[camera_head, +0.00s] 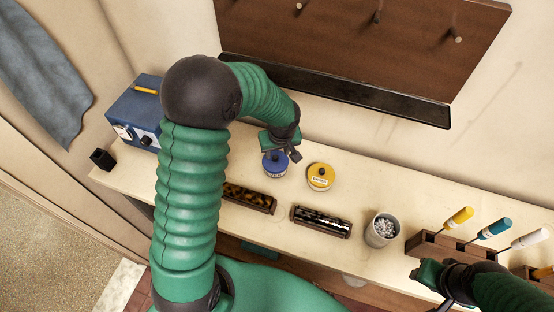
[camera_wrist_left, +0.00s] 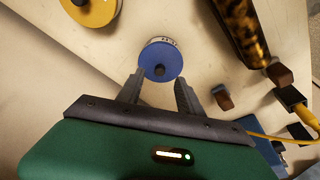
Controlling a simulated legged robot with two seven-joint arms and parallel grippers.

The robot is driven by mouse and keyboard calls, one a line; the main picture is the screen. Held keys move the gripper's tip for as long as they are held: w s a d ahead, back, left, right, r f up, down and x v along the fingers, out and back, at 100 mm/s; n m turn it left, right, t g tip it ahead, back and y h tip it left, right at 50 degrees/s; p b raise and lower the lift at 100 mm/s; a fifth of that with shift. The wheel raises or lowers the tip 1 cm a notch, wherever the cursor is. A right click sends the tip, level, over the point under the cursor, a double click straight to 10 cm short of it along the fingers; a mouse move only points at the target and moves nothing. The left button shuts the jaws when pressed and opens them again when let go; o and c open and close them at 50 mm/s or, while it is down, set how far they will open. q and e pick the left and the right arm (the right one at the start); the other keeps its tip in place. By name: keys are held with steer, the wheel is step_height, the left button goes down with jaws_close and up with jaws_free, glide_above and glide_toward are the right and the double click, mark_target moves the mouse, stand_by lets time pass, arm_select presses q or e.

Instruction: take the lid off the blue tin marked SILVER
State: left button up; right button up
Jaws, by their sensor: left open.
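The blue tin (camera_head: 275,166) stands on the bench with its blue lid and dark knob on; its label is too small to read. It also shows in the left wrist view (camera_wrist_left: 160,60), just beyond the fingertips. My left gripper (camera_head: 287,152) is above and beside the tin, partly covering it in the head view. In the left wrist view its two fingers (camera_wrist_left: 160,84) are apart, with nothing held between them. My right gripper (camera_head: 436,280) is at the lower right, far from the tin; its jaws are not clear.
A yellow tin (camera_head: 320,178) stands close to the right of the blue one. Two dark trays (camera_head: 322,221) lie in front, and a cup of white pieces (camera_head: 381,230) is further right. A screwdriver rack (camera_head: 428,246) stands at right and a blue box (camera_head: 138,108) at left.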

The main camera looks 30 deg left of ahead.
mark_target(275, 156)
arm_select(q)
steer(key=x, duration=0.3)
steer(key=p+x, duration=0.1)
steer(key=shift+a+f, duration=0.3)
steer(key=shift+a, duration=0.1)
steer(key=shift+w+f, duration=0.3)
steer(key=shift+r, duration=0.1)
jaws_close()
